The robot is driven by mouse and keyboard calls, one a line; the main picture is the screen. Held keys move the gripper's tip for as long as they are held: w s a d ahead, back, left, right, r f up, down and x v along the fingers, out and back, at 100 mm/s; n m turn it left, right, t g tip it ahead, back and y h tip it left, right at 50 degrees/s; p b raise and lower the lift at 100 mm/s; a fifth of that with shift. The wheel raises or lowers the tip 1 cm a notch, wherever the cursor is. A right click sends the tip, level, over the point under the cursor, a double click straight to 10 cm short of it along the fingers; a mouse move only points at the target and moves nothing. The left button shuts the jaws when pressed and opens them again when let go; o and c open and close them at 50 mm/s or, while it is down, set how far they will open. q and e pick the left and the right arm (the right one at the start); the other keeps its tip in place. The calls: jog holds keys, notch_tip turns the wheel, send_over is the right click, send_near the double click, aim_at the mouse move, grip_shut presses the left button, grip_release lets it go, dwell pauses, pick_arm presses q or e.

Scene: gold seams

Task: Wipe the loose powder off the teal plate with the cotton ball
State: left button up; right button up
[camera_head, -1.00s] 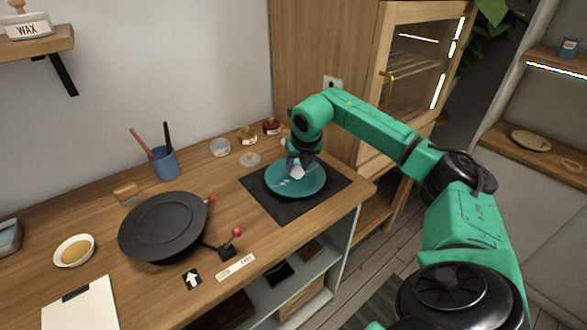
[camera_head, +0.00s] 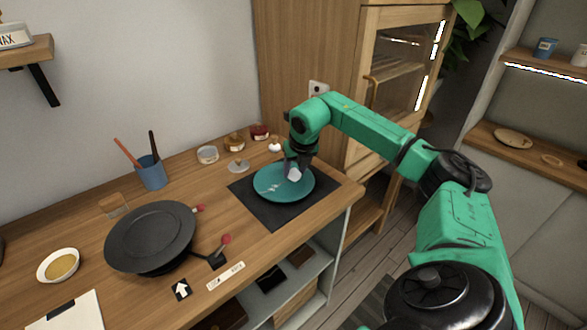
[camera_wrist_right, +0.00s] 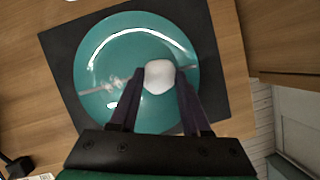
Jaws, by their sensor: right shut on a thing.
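The teal plate (camera_head: 270,188) lies on a dark square mat (camera_head: 283,215) near the right end of the wooden counter. My right gripper (camera_head: 296,168) is over the plate's right side, shut on the white cotton ball (camera_head: 294,174). In the right wrist view the cotton ball (camera_wrist_right: 158,77) sits between the two dark fingertips (camera_wrist_right: 159,82), over the plate (camera_wrist_right: 135,30). I cannot tell whether the ball touches the plate. My left gripper is out of view.
A black round turntable (camera_head: 150,236) with red-knobbed levers stands left of the mat. Behind are a blue cup (camera_head: 151,173) with tools and several small jars (camera_head: 234,143). A bowl of gold powder (camera_head: 58,266) is at far left. A wooden cabinet rises behind right.

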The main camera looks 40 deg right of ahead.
jog(key=shift+w+r, duration=0.15)
jog(key=shift+w, duration=0.15)
jog(key=shift+s+f, duration=0.1)
jog(key=shift+f, duration=0.25)
jog(key=shift+r+p, duration=0.3)
jog(key=shift+s+f, duration=0.1)
jog(key=shift+s, duration=0.15)
jog(key=shift+w+a+p, duration=0.4)
jog(key=shift+w+a, duration=0.15)
jog(key=shift+a, duration=0.45)
jog(key=shift+s+a+f, duration=0.1)
jog(key=shift+s+a, duration=0.4)
jog(key=shift+a, duration=0.15)
jog(key=shift+w+a, duration=0.25)
jog(key=shift+a, duration=0.15)
jog(key=shift+w+a+p, duration=0.35)
jog(key=shift+a+p, duration=0.05)
jog(key=shift+a, duration=0.3)
jog(key=shift+s+a, duration=0.35)
jog(key=shift+a, duration=0.2)
